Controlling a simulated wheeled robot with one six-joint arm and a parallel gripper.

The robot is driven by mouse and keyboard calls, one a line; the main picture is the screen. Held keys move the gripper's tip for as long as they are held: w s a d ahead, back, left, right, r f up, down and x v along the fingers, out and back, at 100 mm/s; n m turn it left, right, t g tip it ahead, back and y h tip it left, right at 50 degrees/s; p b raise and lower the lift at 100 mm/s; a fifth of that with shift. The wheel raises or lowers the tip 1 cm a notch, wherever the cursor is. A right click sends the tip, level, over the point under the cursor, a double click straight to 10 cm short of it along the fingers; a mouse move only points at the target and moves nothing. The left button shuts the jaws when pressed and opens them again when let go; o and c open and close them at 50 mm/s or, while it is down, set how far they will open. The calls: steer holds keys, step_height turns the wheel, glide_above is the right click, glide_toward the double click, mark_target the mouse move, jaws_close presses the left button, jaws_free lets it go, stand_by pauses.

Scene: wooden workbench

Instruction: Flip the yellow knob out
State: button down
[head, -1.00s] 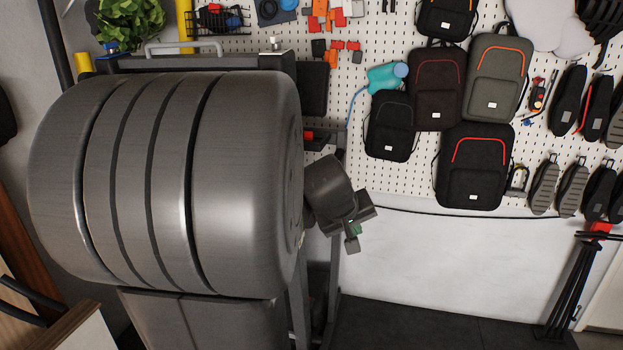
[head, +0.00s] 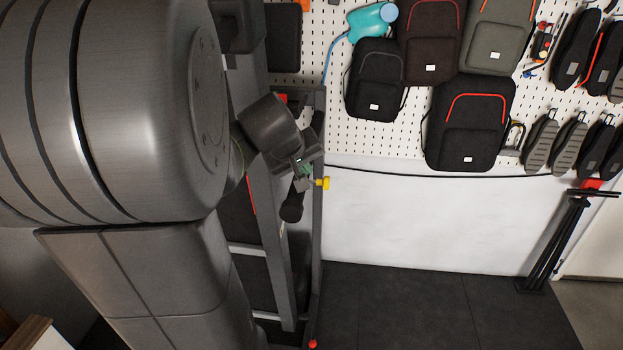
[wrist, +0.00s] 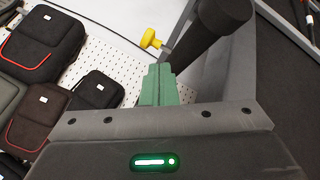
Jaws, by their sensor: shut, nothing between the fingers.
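The yellow knob (head: 323,183) shows at the right side of a dark grey metal frame, just right of my gripper (head: 306,170). In the wrist view the yellow knob (wrist: 151,39) sits beyond and slightly left of my gripper's tips (wrist: 160,70), on a short thin stem pointing toward the frame. My gripper has green fingers, closed together and empty. A gap shows between the fingertips and the knob in the wrist view; in the head view they look close, and contact cannot be told.
The upright frame post (head: 317,225) stands beside the knob. A black cylindrical part (wrist: 215,30) lies right of the fingers in the wrist view. A pegboard (head: 400,140) with black bags (head: 466,125) is behind.

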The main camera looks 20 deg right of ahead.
mark_target(323, 183)
steer(key=x, duration=1)
stand_by(0.3)
